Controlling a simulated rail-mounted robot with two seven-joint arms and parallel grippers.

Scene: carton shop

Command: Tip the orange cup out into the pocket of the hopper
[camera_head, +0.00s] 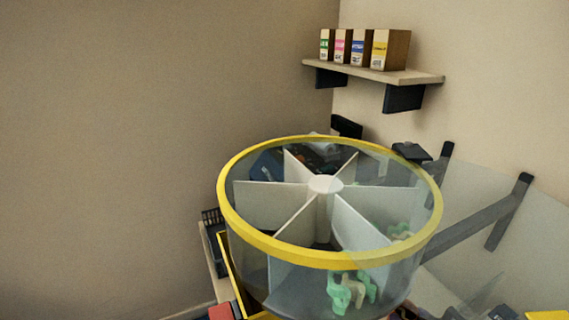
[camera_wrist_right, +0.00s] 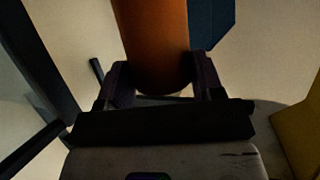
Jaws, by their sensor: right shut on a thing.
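The orange cup (camera_wrist_right: 152,40) fills the top middle of the right wrist view. My right gripper (camera_wrist_right: 160,82) is shut on it, one dark finger on each side. The cup's mouth and contents are hidden from this view. The hopper (camera_head: 236,237) is a round clear drum with a yellow rim, in the middle of the head view. White walls split it into several pockets around a white hub (camera_head: 326,185). Green and cream pieces (camera_head: 350,289) show through its front right wall. I cannot make out the cup clearly in the head view. My left gripper is not in view.
A wall shelf (camera_head: 373,72) with several small cartons (camera_head: 388,48) is at the upper right. Dark brackets (camera_head: 508,211) and a clear panel stand right of the hopper. Dark objects behind the hopper are partly hidden. The left side shows bare wall.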

